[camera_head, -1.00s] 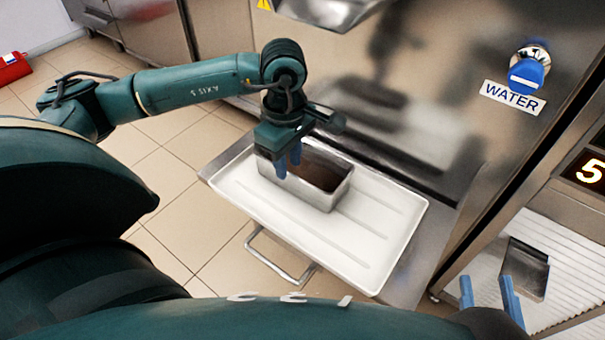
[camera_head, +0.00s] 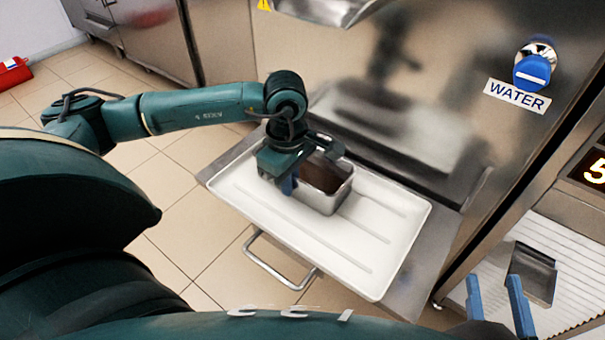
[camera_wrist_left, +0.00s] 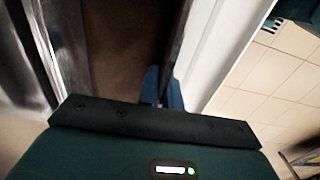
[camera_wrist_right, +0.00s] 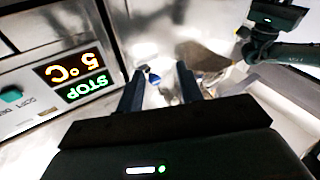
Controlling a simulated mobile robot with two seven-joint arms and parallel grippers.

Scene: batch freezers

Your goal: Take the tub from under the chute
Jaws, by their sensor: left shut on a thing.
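The tub (camera_head: 325,200) is a rectangular steel pan with brown contents. It sits upright on the white tray (camera_head: 375,275), out from the steel chute (camera_head: 330,8) at the top of the head view. My left gripper (camera_head: 287,186) is at the tub's left end, low over its rim, and hides that end. In the left wrist view its blue fingers (camera_wrist_left: 162,88) are shut on the tub's wall, with the brown contents (camera_wrist_left: 125,50) beside them. My right gripper (camera_head: 497,300) is open and empty at the lower right, away from the tub.
A steel panel with a blue WATER knob (camera_head: 533,70) stands behind the tray. A metal scoop-like piece (camera_head: 533,272) lies on a ridged white surface (camera_head: 580,270) near my right gripper. A handle bar (camera_head: 275,265) juts out below the tray. Tiled floor (camera_head: 170,205) is clear at left.

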